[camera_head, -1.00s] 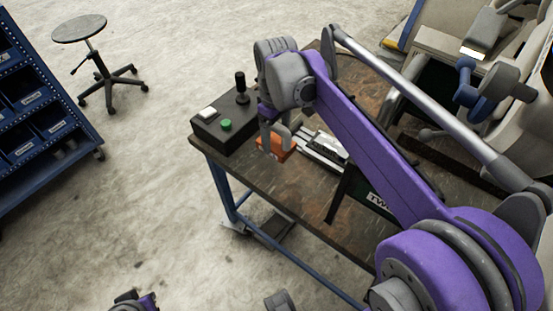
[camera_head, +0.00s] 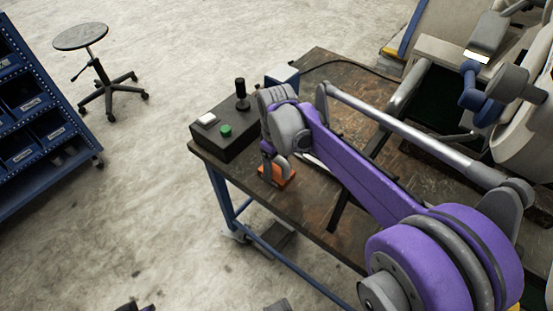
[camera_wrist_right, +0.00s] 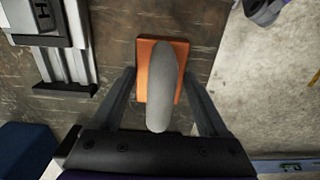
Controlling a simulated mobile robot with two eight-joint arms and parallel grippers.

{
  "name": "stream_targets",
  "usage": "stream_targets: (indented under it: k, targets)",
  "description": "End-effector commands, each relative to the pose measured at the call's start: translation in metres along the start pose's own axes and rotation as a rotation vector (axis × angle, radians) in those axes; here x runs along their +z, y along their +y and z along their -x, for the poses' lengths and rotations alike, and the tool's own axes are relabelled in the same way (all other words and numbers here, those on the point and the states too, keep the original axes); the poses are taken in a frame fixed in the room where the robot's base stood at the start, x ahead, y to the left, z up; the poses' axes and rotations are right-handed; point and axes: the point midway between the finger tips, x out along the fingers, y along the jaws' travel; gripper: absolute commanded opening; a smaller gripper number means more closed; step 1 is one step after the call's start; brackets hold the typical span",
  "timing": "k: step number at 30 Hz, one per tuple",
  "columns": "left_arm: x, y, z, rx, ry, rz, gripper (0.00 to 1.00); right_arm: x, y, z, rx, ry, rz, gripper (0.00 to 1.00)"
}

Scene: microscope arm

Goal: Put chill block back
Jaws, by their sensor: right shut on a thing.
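The chill block is an orange block (camera_head: 276,174) with a grey rounded handle that rises from it. It is at the bench's front left edge, on the top or just above it; I cannot tell which. My right gripper (camera_head: 274,158) is over it, pointing down. In the right wrist view the orange block (camera_wrist_right: 153,70) lies beyond the fingertips of my right gripper (camera_wrist_right: 158,95), with the grey handle between the two fingers. The gripper is shut on the chill block.
A black control box (camera_head: 225,130) with a joystick and green button stands close by at the bench's left end. A metal rail (camera_wrist_right: 65,70) lies beside the block in the right wrist view. The dark bench top (camera_head: 310,205) has free room in front. A stool (camera_head: 80,38) stands away.

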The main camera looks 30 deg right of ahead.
Motion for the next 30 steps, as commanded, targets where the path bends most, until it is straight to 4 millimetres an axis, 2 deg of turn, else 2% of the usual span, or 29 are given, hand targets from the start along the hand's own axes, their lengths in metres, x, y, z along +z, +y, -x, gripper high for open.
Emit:
stream_targets:
  k: [11,12,15,23,26,30]
  targets:
    - [0.001,0.0,-0.001,0.0,0.0,0.0,0.0,0.0,0.0,-0.003,0.0,0.0,0.0,0.0]
    - [0.0,0.0,-0.001,0.0,0.0,0.0,0.0,-0.001,0.0,-0.003,0.0,0.0,0.0,0.84]
    - [0.0,0.0,-0.001,0.0,0.0,0.0,0.0,-0.001,0.0,-0.003,0.0,0.0,0.0,1.0]
    - [0.0,0.0,0.0,0.0,0.0,0.0,0.0,0.0,0.0,0.0,0.0,0.0,0.0,1.0]
    - [-0.001,0.0,0.002,0.0,0.001,0.0,0.0,0.0,0.0,0.009,0.0,0.0,0.0,1.0]
    - [-0.004,0.0,0.007,0.0,0.003,0.0,0.0,0.0,0.0,0.035,0.0,0.0,0.0,1.0]
